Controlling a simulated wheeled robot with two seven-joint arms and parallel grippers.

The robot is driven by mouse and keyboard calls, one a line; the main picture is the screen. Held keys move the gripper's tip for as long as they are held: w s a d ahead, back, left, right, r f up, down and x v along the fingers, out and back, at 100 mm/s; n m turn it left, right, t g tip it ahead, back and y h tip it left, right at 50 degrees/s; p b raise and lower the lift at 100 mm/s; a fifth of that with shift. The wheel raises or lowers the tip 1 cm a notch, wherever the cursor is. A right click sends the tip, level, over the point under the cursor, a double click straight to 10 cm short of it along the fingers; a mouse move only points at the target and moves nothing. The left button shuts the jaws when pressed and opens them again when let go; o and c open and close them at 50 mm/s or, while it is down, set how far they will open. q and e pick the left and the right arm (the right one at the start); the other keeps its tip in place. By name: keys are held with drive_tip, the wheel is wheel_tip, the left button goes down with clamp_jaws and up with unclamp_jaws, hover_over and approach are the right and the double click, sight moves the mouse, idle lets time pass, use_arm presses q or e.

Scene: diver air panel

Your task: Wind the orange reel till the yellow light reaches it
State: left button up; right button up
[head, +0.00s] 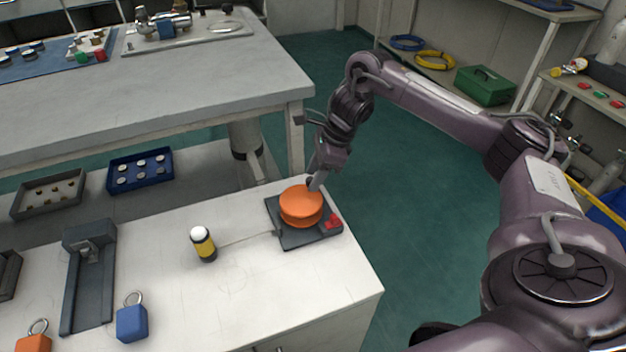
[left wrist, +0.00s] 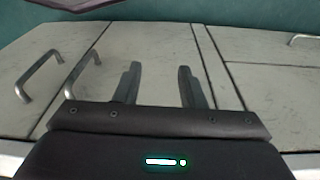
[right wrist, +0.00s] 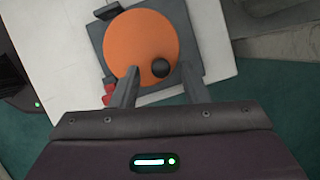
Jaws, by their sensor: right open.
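The orange reel (head: 301,203) sits on a dark base plate (head: 290,239) near the right end of the white bench. It also shows in the right wrist view (right wrist: 135,40), with a black knob (right wrist: 161,68) near its rim. The yellow light (head: 204,245), with a white top and dark base, stands on the bench left of the reel, apart from it. A thin line runs between them. My right gripper (right wrist: 158,72) is open at the reel, the knob between its fingertips; contact cannot be told. My left gripper (left wrist: 159,68) is open and empty in front of cabinet doors.
A red part (head: 333,222) sits on the base plate's right corner. A dark bracket (head: 88,285), a blue padlock-like block (head: 132,322) and an orange one (head: 35,342) lie at the left. The bench around the line is clear.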

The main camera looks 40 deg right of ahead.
drive_tip(key=shift+w+a+f, duration=0.15)
drive_tip(key=shift+a+f, duration=0.05)
drive_tip(key=shift+f, duration=0.3)
clamp_jaws()
drive_tip(key=shift+s+m, duration=0.2)
drive_tip(key=shift+m, duration=0.2)
idle(0.4)
